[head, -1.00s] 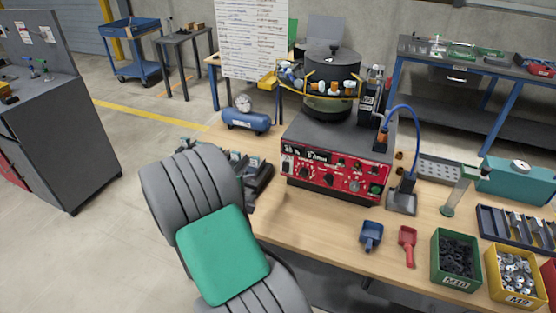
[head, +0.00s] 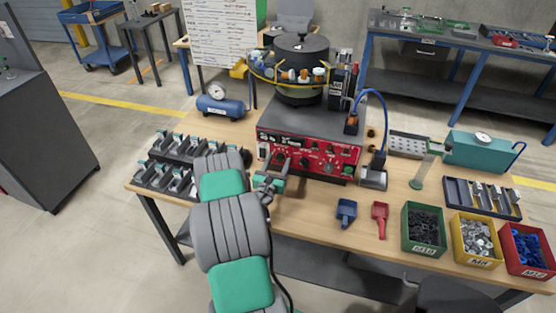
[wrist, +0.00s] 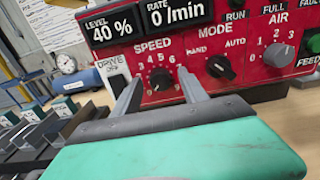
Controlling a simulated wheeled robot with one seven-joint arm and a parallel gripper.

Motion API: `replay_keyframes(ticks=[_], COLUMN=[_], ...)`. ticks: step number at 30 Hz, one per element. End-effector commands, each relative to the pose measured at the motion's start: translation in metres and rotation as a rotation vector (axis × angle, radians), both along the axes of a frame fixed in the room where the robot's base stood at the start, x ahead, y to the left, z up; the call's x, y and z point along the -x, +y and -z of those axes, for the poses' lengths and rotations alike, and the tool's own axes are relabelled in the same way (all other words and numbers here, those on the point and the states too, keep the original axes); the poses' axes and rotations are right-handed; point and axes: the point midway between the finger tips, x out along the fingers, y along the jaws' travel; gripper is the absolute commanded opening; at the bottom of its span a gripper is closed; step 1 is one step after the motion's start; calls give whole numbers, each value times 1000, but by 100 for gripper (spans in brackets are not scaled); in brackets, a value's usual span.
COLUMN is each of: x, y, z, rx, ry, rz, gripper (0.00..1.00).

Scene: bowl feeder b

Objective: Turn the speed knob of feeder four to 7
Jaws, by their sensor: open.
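The feeder's red control panel (head: 310,155) is on the front of the dark box under the bowl. In the wrist view the black speed knob (wrist: 161,79) sits below the word SPEED, inside a ring of white numbers. Its pointer is too small to read surely. My gripper (wrist: 159,74) is open, one finger on each side of the knob in this view, with nothing between the fingers that I can see held. Whether the fingers touch the knob cannot be told. In the head view my gripper (head: 280,172) is at the panel's left part.
The black mode knob (wrist: 216,66) and grey air knob (wrist: 277,55) lie to the right. Displays above read level 40 % and rate 0 /min. Several grey holders (head: 165,178) stand left. A blue scoop (head: 346,212) and red scoop (head: 380,218) lie in front on the table.

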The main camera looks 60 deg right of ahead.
Motion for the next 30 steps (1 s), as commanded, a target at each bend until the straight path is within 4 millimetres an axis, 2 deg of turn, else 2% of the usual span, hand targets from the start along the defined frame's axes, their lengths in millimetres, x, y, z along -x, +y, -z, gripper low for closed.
replay_keyframes(ticks=[8,26,30], x=[-1,0,0], y=[-3,-3,-3], z=[1,0,0], rx=[0,-1,-1], ry=[-2,-2,-2], rz=[-1,0,0], gripper=[51,2,0])
